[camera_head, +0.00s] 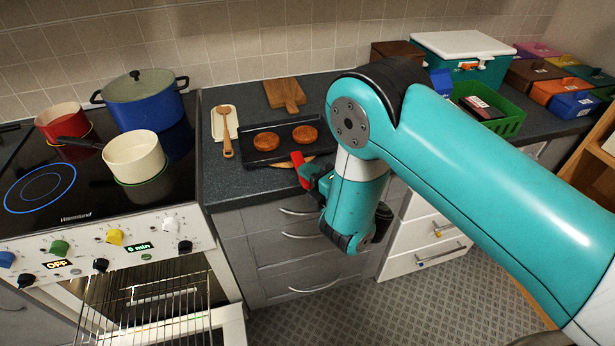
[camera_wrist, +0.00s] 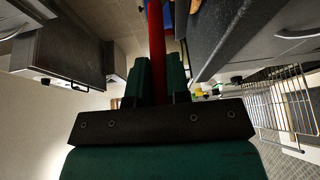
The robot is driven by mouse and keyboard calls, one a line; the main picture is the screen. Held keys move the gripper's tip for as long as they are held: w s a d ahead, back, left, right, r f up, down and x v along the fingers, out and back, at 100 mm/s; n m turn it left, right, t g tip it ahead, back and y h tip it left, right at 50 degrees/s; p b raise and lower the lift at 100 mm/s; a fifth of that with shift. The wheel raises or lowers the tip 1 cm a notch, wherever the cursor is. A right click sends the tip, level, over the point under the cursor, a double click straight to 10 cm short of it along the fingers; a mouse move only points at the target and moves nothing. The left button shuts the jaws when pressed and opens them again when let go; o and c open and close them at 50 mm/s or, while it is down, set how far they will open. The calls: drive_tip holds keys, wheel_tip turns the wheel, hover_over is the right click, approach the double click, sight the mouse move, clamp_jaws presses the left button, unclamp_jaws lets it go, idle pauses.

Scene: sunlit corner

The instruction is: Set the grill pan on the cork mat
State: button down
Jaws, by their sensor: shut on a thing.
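The grill pan (camera_head: 257,156) is a dark, shallow rectangular pan with two brown patties in it, at the counter's front in the head view. A red handle (camera_head: 298,160) shows at its near side; where it joins the pan is not clear. My gripper (camera_head: 306,172) is shut on this red handle, just off the counter's front edge. In the wrist view the red handle (camera_wrist: 157,45) runs up between the green fingers (camera_wrist: 160,80). A tan rounded edge, probably the cork mat (camera_head: 285,165), shows at the pan's near side, partly hidden by pan and gripper. I cannot tell whether the pan touches it.
A wooden spoon (camera_head: 226,140) on a pale rest lies left of the pan, a cutting board (camera_head: 285,93) behind. Left is the stove with a blue pot (camera_head: 147,105), cream saucepan (camera_head: 135,158) and red pot. A green basket (camera_head: 508,122) and boxes stand right. The oven rack (camera_head: 150,310) sticks out.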

drive_tip(key=c, duration=1.5)
unclamp_jaws()
drive_tip(key=shift+f, duration=0.15)
drive_tip(key=o, duration=0.4)
